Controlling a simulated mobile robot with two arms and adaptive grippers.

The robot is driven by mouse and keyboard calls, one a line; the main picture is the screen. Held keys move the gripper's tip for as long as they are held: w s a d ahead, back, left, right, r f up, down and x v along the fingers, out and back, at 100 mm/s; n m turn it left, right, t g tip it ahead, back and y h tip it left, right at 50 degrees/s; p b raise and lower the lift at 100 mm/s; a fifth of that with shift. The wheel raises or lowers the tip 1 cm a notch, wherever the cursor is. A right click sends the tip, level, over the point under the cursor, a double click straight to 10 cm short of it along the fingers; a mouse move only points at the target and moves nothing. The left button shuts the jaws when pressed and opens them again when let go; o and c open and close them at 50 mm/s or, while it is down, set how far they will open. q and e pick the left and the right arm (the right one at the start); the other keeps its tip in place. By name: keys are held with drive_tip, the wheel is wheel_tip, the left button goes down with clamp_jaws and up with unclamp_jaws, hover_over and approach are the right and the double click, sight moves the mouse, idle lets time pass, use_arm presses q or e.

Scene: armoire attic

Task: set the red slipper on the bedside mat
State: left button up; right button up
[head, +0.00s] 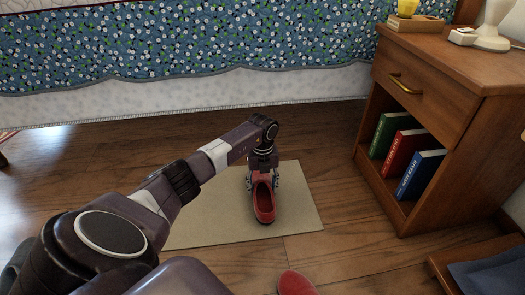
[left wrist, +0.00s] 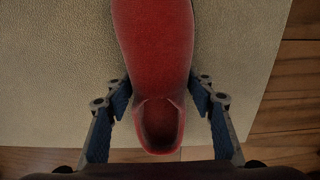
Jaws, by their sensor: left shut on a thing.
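A red slipper (head: 264,206) is held by my left gripper (head: 263,183), with its opening facing up in the head view. In the left wrist view the slipper (left wrist: 155,50) lies between the two blue-padded fingers of the gripper (left wrist: 160,98), which is shut on it. The beige bedside mat (head: 195,228) lies under the slipper, and the mat (left wrist: 60,70) also fills most of the left wrist view. I cannot tell whether the slipper touches the mat or hangs just above it. My right gripper is in neither view.
A second red slipper (head: 296,284) shows partly on the wooden floor at the bottom edge. A wooden nightstand (head: 440,105) with books stands on the right. The bed with a blue floral cover (head: 200,40) runs along the back. Bare floor (head: 325,140) separates mat and nightstand.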

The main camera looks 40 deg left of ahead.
use_arm(q)
drive_tip(key=shift+f, duration=0.15)
drive_tip(key=o, duration=1.2)
